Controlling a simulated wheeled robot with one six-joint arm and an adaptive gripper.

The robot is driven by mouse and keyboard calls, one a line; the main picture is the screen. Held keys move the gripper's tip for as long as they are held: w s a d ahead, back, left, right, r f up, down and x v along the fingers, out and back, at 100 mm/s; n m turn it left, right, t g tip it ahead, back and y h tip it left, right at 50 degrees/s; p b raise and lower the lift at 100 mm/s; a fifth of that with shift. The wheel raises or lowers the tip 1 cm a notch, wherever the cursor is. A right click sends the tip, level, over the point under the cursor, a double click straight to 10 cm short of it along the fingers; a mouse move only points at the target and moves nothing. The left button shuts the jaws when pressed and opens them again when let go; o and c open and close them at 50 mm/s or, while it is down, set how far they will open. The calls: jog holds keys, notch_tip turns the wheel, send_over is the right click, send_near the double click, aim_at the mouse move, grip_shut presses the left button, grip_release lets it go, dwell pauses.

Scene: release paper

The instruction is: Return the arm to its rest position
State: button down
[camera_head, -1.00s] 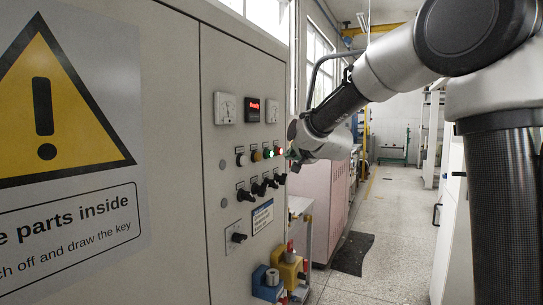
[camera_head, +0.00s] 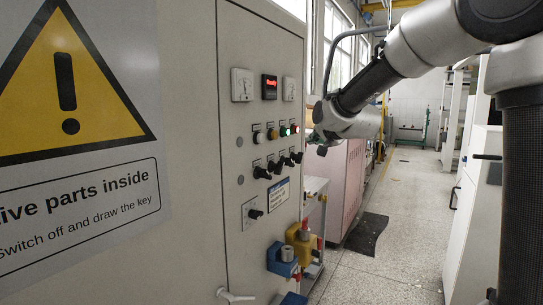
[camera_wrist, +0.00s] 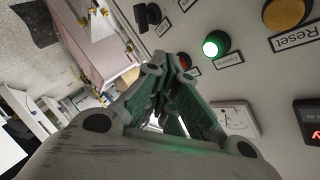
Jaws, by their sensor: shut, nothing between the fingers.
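My gripper (camera_wrist: 165,85) is shut and empty in the wrist view, its fingers pointing towards the control panel. In the wrist view the lit green button (camera_wrist: 215,44) and a red button (camera_wrist: 184,61) are just beyond the fingertips, and a yellow button (camera_wrist: 285,12) labelled Reset is at the upper right. In the head view my arm (camera_head: 400,60) reaches from the upper right to the panel's right edge. The gripper (camera_head: 322,143) is small there, near the button row. The grey cabinet (camera_head: 190,200) carries the panel. I cannot tell whether the fingertips touch it.
Black switches (camera_head: 278,166) and a lower rotary switch (camera_head: 255,213) stick out from the panel. A blue and yellow device (camera_head: 283,258) stands below. A pink cabinet (camera_head: 347,185) is behind the arm. The aisle floor (camera_head: 400,240) is open, with a dark mat (camera_head: 367,233).

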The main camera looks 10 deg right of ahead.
jog(key=s+d+f+n+g, duration=0.2)
jog(key=s+f+n+g, duration=0.45)
jog(key=s+f, duration=0.6)
jog(key=s+d+g+h, duration=0.1)
jog(key=s+d, duration=0.2)
jog(key=s, duration=0.7)
jog(key=s+d+n+g, duration=0.1)
jog(key=s+d, duration=0.3)
jog(key=s, duration=0.6)
jog(key=s+d+n+g+h, duration=0.1)
jog(key=s+d, duration=0.3)
jog(key=s, duration=0.6)
jog(key=shift+f+g+h, duration=0.15)
jog(key=shift+g+h, duration=0.15)
jog(key=shift+g, duration=0.05)
